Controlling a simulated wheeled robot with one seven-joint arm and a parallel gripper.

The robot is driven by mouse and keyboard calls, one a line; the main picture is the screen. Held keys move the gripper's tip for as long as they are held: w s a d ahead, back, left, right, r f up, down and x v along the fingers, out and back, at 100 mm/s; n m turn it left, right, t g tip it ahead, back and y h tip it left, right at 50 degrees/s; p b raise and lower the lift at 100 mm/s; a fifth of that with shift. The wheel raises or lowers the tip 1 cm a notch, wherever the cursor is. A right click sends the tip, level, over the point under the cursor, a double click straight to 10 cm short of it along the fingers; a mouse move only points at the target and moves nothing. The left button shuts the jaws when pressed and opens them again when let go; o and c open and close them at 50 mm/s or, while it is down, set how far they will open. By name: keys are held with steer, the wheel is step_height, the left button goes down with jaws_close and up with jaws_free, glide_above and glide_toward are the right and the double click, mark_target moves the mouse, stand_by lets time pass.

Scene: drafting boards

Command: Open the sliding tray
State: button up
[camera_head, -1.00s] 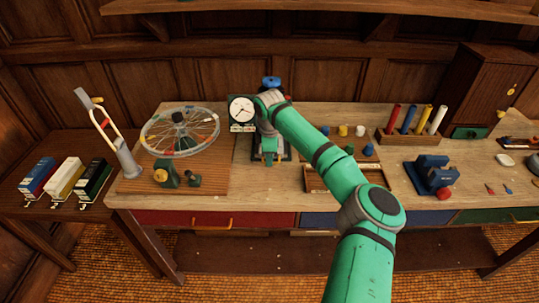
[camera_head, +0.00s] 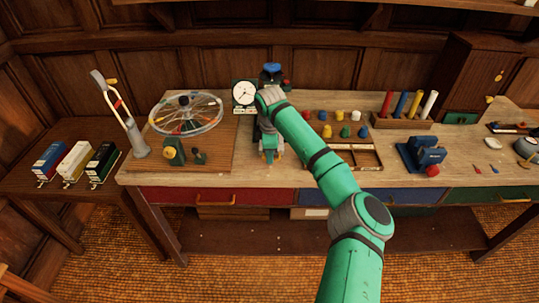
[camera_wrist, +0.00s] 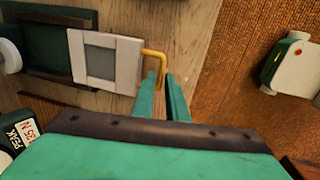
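The sliding tray (camera_wrist: 72,52) is a pale frame with a grey square centre, on a dark green base (camera_wrist: 42,70) in the wrist view. A yellow looped handle (camera_wrist: 154,52) sticks out from its right end. My gripper (camera_wrist: 161,76) has its two green fingers a little apart, with the outer bar of the handle showing between their tips. I cannot tell whether either finger touches it. In the head view my gripper (camera_head: 269,155) is over the front of the device below the clock, and my arm hides much of that device.
A spoked wheel (camera_head: 186,113) stands left of the device, with a clock (camera_head: 244,94) behind. Several coloured pegs and a divided box (camera_head: 352,158) lie to the right. Bench drawers (camera_head: 215,196) are below the front edge. A white-topped object (camera_wrist: 292,67) shows at the wrist view's right.

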steer(key=shift+o, duration=0.9)
step_height(320, 180, up, 11)
steer(key=s, duration=0.1)
steer(key=shift+s+f, duration=0.15)
steer(key=shift+s, duration=0.25)
steer(key=shift+s, duration=0.1)
